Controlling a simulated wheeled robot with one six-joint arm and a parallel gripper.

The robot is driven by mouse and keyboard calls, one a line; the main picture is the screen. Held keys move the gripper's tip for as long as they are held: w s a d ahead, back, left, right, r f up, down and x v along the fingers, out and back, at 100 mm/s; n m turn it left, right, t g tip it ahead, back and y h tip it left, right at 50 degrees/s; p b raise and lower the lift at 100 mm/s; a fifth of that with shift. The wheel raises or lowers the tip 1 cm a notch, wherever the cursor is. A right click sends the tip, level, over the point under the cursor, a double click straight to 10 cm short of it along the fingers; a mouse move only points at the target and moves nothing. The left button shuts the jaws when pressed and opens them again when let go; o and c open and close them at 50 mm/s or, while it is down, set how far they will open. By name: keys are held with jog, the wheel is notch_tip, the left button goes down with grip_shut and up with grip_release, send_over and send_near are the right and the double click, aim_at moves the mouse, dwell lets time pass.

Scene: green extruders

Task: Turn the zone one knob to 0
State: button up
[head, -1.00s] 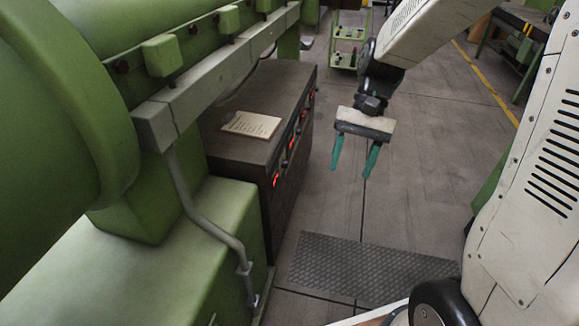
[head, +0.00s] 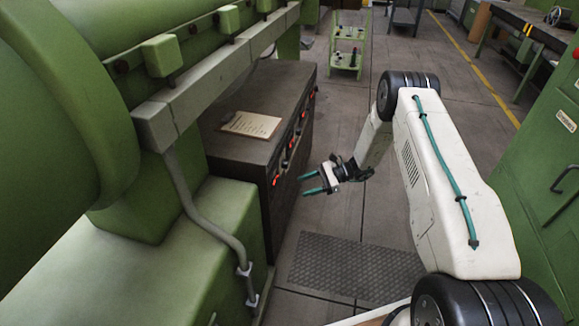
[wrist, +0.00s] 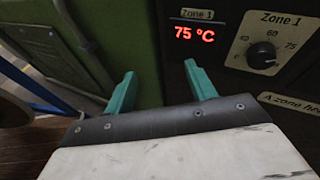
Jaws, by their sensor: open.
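The zone one knob (wrist: 262,54) is a round black knob on a pale dial plate marked "Zone 1", at the upper right of the wrist view. The figures 60 and 75 are legible around it. A white mark shows at its lower right edge. The red display (wrist: 195,33) left of it reads 75 °C. My gripper (wrist: 160,72) has its two teal fingers apart with nothing between them. The knob lies to the right of both fingers, not between them. In the head view my gripper (head: 305,184) points left at the front of the dark control cabinet (head: 270,78), near its closest red display.
A clipboard with paper (head: 251,124) lies on the cabinet top. The green extruder (head: 120,265) stands close on the left. A ridged floor plate (head: 355,268) lies below my arm. A green cabinet (head: 545,165) is at the right. Open floor lies beyond my arm.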

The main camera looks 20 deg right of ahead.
jog(key=w+d+f+m+t, duration=0.1)
jog(key=w+f+m+t, duration=0.25)
jog(key=f, duration=0.25)
jog(key=m+t, duration=0.3)
jog(key=t, duration=0.1)
send_near(288, 165)
jog(key=w+a+f, duration=0.1)
jog(key=shift+y, duration=0.4)
jog(key=x, duration=0.8)
jog(key=shift+w, duration=0.15)
jog(key=c, duration=1)
